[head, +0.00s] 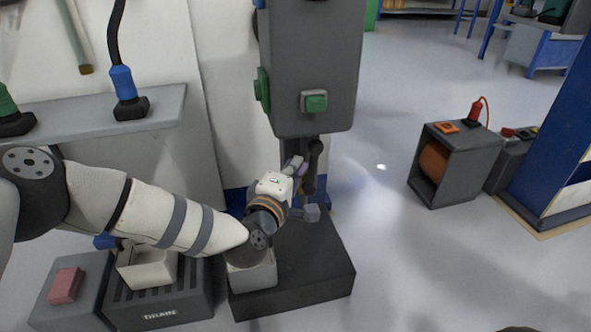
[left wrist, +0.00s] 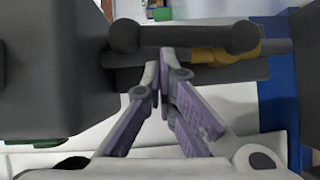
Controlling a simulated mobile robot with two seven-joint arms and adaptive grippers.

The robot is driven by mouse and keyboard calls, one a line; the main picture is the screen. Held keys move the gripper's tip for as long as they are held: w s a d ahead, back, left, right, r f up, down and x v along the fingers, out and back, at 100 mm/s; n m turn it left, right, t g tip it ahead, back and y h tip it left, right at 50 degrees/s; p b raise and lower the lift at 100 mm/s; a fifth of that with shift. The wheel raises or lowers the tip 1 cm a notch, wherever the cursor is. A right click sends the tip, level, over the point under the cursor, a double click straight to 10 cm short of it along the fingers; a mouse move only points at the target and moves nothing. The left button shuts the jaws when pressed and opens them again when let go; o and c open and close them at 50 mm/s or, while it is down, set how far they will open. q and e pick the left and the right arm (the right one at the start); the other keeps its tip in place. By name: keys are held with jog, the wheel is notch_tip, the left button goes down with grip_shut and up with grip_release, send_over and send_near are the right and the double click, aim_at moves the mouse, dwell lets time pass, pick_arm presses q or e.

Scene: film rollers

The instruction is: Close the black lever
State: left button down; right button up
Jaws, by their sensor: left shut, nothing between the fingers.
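The black lever (head: 314,160) hangs under the grey machine head in the head view, just right of my left gripper (head: 296,166). In the left wrist view the lever (left wrist: 190,36) is a dark bar with rounded ends across the upper middle. My left gripper (left wrist: 164,62) is shut and empty, with its purple-grey fingertips close to the bar's near side. I cannot tell whether they touch it. My arm and wrist hide part of the machine's lower area. My right gripper does not show.
The grey machine head (head: 310,60) with a green button (head: 314,101) stands above the lever. A dark base block (head: 318,270) lies below. A drain tray (head: 170,308), a white container (head: 147,268) and a pink block (head: 66,285) are at lower left.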

pick_arm(q)
jog(key=shift+r, duration=0.1)
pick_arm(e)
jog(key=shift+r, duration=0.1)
pick_arm(q)
jog(key=shift+w+d+r+m+p, duration=0.15)
jog(key=shift+d+m+p, duration=0.2)
jog(key=shift+p, duration=0.2)
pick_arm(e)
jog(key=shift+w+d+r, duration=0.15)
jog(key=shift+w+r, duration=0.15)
